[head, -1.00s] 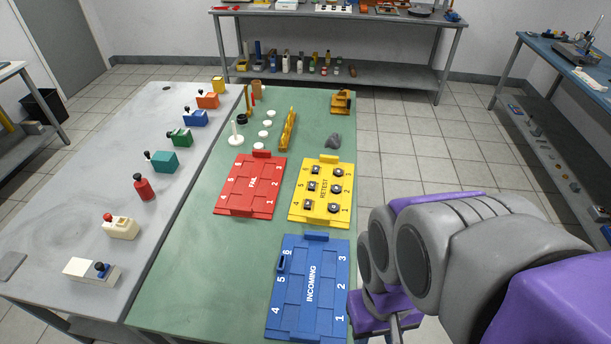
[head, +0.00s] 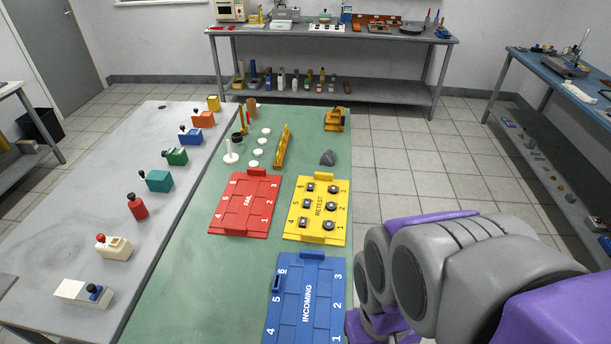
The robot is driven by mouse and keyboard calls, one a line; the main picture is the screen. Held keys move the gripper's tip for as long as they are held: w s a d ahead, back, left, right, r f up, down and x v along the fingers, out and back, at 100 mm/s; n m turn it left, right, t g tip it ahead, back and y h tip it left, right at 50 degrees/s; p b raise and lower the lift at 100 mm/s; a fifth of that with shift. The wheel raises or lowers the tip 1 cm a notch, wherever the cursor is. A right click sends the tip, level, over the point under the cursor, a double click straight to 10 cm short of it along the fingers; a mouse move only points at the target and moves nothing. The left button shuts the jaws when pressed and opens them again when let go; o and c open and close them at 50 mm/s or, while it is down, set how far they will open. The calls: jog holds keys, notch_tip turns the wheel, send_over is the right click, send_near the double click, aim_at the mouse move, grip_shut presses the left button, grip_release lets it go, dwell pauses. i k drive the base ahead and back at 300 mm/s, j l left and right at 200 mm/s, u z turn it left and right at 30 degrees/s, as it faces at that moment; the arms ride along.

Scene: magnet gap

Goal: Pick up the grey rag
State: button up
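The grey rag (head: 327,158) lies crumpled on the green mat near its right edge, behind the yellow RETEST tray (head: 317,209) and in front of a yellow-orange fixture (head: 335,119). My purple and grey arm fills the lower right of the head view, right of the table. My gripper is cut off by the bottom edge, so its fingers cannot be seen. The arm is well short of the rag and not touching it.
A red FAIL tray (head: 244,203) and a blue INCOMING tray (head: 306,300) lie on the green mat (head: 180,270). White discs and a yellow rail (head: 283,146) stand left of the rag. Coloured blocks line the grey tabletop (head: 80,200). Floor right of the table is clear.

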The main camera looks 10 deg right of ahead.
aim_at(327, 158)
jog(key=l+u, duration=0.15)
jog(key=l, duration=0.7)
jog(key=k+l+u, duration=0.1)
jog(key=l, duration=0.75)
jog(key=i+l+u, duration=0.1)
jog(key=i+l, duration=0.15)
jog(key=i+l+u, duration=0.15)
jog(key=l, duration=0.35)
jog(key=i+l+u, duration=0.1)
jog(key=i+l, duration=0.15)
jog(key=l, duration=0.15)
jog(key=i+l+u, duration=0.15)
jog(key=l, duration=0.25)
jog(key=i+u, duration=0.25)
jog(key=i, duration=0.6)
jog(key=i+j, duration=0.1)
jog(key=i, duration=0.05)
